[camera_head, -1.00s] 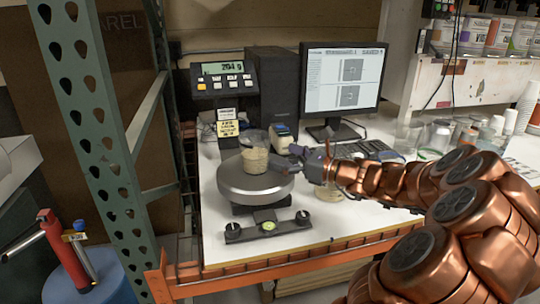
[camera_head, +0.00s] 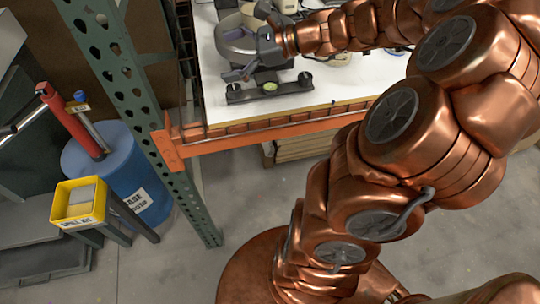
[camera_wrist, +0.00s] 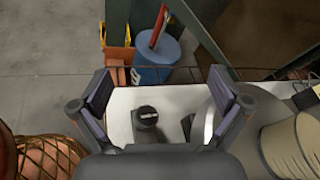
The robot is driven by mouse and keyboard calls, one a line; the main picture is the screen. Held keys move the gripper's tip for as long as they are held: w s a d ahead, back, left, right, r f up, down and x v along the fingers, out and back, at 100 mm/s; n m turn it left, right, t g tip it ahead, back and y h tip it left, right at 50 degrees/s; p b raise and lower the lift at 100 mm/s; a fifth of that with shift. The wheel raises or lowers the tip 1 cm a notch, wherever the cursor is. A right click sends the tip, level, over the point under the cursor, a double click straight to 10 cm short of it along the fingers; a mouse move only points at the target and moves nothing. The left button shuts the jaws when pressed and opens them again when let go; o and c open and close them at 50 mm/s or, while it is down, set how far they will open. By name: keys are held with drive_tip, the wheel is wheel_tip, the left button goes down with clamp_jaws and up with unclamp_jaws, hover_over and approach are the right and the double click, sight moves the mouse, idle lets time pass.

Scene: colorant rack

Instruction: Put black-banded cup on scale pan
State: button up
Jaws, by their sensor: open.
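The grey round scale pan (camera_head: 226,42) is at the top of the head view, and its rim (camera_wrist: 205,124) shows in the wrist view. In the head view my gripper (camera_head: 255,58) is at the front right edge of the pan.
The scale's front bar with black feet (camera_head: 268,86) lies near the white table's front edge, below my gripper. An orange beam (camera_head: 270,128) runs along that edge. A green upright (camera_head: 137,110) stands left, beside a blue drum (camera_head: 118,175) and a yellow box (camera_head: 80,203).

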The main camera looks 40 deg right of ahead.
drive_tip(key=s+a+f+n+g+h, duration=0.1)
drive_tip(key=s+a+f+n+g, duration=0.3)
drive_tip(key=s+a+n, duration=0.3)
drive_tip(key=s+a+f+n+g+h, duration=0.2)
drive_tip(key=s+a+f+n+g, duration=0.1)
drive_tip(key=s+a+n+g, duration=0.4)
drive_tip(key=s+d+f+n+h, duration=0.2)
drive_tip(key=s+n+h, duration=0.2)
drive_tip(key=s, duration=0.2)
drive_tip(key=s+d+f+n+h, duration=0.2)
drive_tip(key=s+d+n+h, duration=0.1)
drive_tip(key=s, duration=0.3)
drive_tip(key=shift+s+f+n+h, duration=0.25)
drive_tip(key=shift+s+n+h, duration=0.1)
drive_tip(key=shift+n+h, duration=0.2)
